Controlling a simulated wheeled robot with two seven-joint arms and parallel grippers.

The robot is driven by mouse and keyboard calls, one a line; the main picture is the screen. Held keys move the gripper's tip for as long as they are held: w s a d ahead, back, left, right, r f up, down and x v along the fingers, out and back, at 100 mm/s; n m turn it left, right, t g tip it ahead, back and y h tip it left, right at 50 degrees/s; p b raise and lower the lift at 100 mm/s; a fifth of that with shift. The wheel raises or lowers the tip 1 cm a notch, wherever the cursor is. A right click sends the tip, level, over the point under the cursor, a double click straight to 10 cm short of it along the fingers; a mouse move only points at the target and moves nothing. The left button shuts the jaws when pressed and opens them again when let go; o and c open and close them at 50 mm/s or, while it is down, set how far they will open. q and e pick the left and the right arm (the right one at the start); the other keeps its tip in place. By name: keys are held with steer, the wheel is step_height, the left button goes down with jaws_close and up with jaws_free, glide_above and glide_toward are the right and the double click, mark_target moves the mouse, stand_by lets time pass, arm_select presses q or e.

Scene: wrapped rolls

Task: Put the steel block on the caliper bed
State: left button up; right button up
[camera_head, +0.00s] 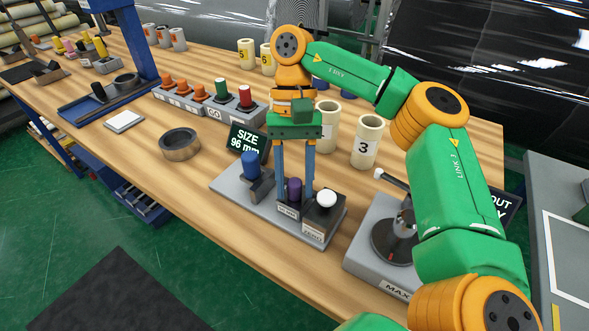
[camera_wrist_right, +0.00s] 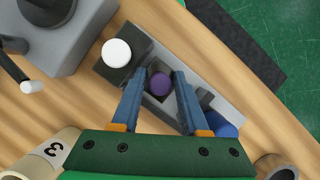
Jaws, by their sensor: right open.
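The caliper bed (camera_head: 232,183) is a grey slab on the wooden table, with a blue knob (camera_head: 250,165) on a dark jaw at one end and a ZERO box with a white button (camera_head: 326,198) at the other. A dark steel-looking block with a purple knob (camera_head: 294,185) stands on the bed between them; I cannot tell for sure that it is the steel block. My right gripper (camera_head: 295,197) is open, pointing down, its fingers on either side of the purple knob, which also shows in the right wrist view (camera_wrist_right: 160,83). Contact is unclear. My left gripper is not in view.
A "SIZE 96 mm" display (camera_head: 248,142) stands behind the bed. A grey ring (camera_head: 180,144) and a white pad (camera_head: 124,121) lie to the left. A labelled rack with orange, green and red knobs (camera_head: 210,108), cream rolls (camera_head: 367,140) and a grey-based device (camera_head: 375,262) surround it.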

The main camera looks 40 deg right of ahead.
steer(key=p+v, duration=1)
steer(key=v, duration=0.2)
steer(key=shift+f, duration=0.1)
